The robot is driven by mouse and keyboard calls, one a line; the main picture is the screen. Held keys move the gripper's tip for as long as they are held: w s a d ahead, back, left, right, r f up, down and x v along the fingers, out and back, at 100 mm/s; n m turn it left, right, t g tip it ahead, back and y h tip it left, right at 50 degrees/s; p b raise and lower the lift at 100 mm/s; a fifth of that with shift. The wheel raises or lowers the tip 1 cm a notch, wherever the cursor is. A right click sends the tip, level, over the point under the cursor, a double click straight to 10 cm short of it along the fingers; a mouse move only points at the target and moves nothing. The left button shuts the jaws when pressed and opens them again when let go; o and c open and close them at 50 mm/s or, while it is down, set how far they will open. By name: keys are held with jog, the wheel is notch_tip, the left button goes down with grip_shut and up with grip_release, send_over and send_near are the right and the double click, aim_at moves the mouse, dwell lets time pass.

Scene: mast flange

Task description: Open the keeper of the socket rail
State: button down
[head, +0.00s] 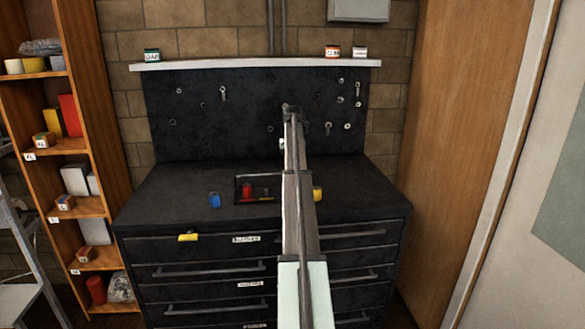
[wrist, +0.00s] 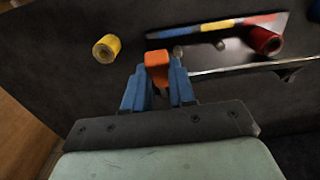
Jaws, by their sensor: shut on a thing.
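The socket rail (wrist: 222,25) lies on the dark bench, with a colour-marked strip along it, in the wrist view. A red socket (wrist: 264,41) stands on it toward the right; it also shows in the head view (head: 247,190). The orange keeper (wrist: 157,62) is at the rail's near left end, between the blue fingers of my gripper (wrist: 157,76). My gripper is shut on the keeper. Whether the keeper is tilted cannot be told. In the head view my arm hides my gripper and the keeper.
A yellow socket (wrist: 106,48) stands left of my fingers on the bench, and a blue one (head: 214,200) stands left of the rail in the head view. A dark pegboard (head: 250,95) rises behind. The bench's left part is clear.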

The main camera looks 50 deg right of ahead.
jog(key=c, duration=0.9)
grip_release()
notch_tip(320, 180, up, 14)
jog(key=shift+f, duration=0.1)
jog(key=shift+c, duration=0.2)
